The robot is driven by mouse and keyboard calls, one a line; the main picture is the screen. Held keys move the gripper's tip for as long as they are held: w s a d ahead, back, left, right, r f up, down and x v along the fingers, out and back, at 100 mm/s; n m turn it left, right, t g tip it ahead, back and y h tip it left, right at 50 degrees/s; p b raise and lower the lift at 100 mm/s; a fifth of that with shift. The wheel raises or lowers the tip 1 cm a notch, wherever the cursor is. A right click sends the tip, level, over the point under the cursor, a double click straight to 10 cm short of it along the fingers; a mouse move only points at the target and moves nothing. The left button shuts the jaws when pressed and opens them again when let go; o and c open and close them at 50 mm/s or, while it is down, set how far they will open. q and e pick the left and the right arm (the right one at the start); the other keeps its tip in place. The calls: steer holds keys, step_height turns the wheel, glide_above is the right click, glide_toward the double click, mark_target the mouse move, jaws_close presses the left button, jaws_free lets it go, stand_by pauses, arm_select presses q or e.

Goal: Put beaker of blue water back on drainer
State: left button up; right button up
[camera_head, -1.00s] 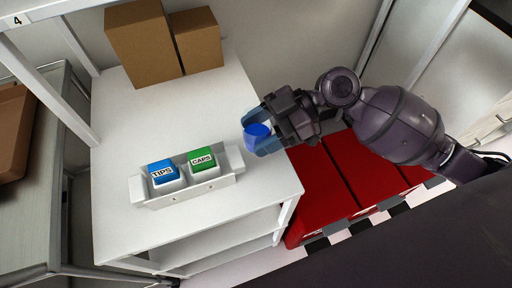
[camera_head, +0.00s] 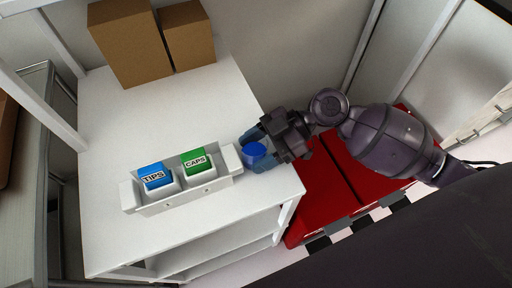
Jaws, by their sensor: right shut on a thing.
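The beaker of blue water (camera_head: 255,151) is at the right end of the white shelf top, beside the right end of the white holder. My right gripper (camera_head: 258,146) is shut on the beaker, reaching in from the right. I cannot tell whether the beaker touches the shelf top. My left gripper is not in view. I cannot make out a drainer in this view.
The white holder (camera_head: 190,199) carries a blue TIPS box (camera_head: 155,177) and a green CAPS box (camera_head: 197,162). Cardboard boxes (camera_head: 130,45) stand at the back of the white shelf top (camera_head: 110,120). Red bins (camera_head: 320,205) stand below at right.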

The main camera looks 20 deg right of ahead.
steer(key=shift+f, duration=0.2)
steer(key=o, duration=1.2)
steer(key=shift+o, duration=0.4)
steer(key=shift+r, duration=0.15)
